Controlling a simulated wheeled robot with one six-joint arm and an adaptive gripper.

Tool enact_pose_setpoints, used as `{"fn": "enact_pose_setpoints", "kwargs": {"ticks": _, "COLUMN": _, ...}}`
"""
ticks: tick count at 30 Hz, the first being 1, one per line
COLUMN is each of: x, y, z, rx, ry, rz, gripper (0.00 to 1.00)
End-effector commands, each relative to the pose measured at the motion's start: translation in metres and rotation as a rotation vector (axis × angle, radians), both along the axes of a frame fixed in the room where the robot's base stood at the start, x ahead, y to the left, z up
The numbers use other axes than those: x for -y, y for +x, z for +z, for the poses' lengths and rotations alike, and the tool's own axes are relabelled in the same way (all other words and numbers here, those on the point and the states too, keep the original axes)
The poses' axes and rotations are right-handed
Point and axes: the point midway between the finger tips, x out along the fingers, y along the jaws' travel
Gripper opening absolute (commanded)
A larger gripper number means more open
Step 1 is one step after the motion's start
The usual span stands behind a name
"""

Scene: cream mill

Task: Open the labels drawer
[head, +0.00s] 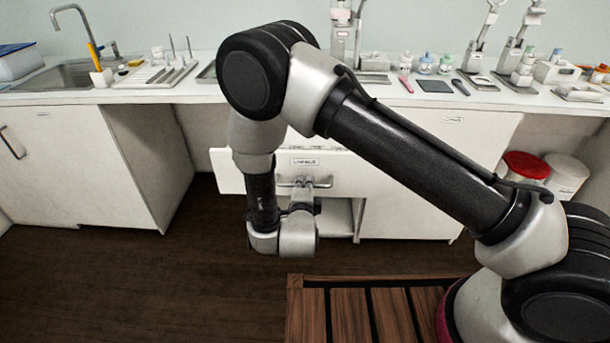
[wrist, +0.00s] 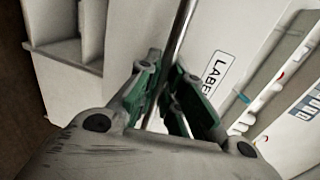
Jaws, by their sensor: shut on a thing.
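The labels drawer (head: 360,178) has a white front with a "LABELS" tag (head: 305,161) and stands out from the counter, partly open. In the wrist view its front (wrist: 205,40) shows with the tag (wrist: 215,72), and part of its inside is visible behind the front's edge. Its metal bar handle (head: 286,183) runs between my gripper's green-padded fingers in the wrist view (wrist: 181,28). My gripper (head: 306,186) is shut on the handle; the wrist view shows the fingers (wrist: 172,108) on both sides of the bar. My arm hides part of the drawer front in the head view.
Below the drawer is an open shelf space (head: 337,217). The counter (head: 130,97) above holds a sink (head: 65,76), bottles and lab stands. White tubs, one with a red lid (head: 527,165), stand at right. A slatted wooden surface (head: 350,312) lies in front; dark floor (head: 150,280) is clear at left.

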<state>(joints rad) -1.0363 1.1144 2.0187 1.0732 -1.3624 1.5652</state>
Motion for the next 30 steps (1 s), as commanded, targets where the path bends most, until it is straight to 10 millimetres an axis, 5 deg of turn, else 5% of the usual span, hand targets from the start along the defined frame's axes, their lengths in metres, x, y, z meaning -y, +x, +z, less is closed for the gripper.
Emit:
{"fn": "enact_pose_setpoints", "kwargs": {"ticks": 6, "x": -0.002, "y": -0.042, "z": -0.001, "rx": -0.002, "ry": -0.001, "rz": 0.004, "gripper": 0.0}}
{"fn": "enact_pose_setpoints", "kwargs": {"ticks": 17, "x": -0.002, "y": -0.047, "z": 0.0, "rx": -0.001, "ry": -0.001, "rz": 0.002, "gripper": 0.0}}
{"fn": "enact_pose_setpoints", "kwargs": {"ticks": 18, "x": -0.002, "y": -0.047, "z": 0.0, "rx": -0.001, "ry": -0.001, "rz": 0.002, "gripper": 0.15}}
{"fn": "enact_pose_setpoints", "kwargs": {"ticks": 21, "x": -0.002, "y": -0.047, "z": 0.0, "rx": -0.001, "ry": -0.001, "rz": 0.002, "gripper": 0.32}}
{"fn": "enact_pose_setpoints", "kwargs": {"ticks": 30, "x": -0.002, "y": -0.047, "z": 0.001, "rx": 0.0, "ry": 0.0, "rz": 0.002, "gripper": 0.32}}
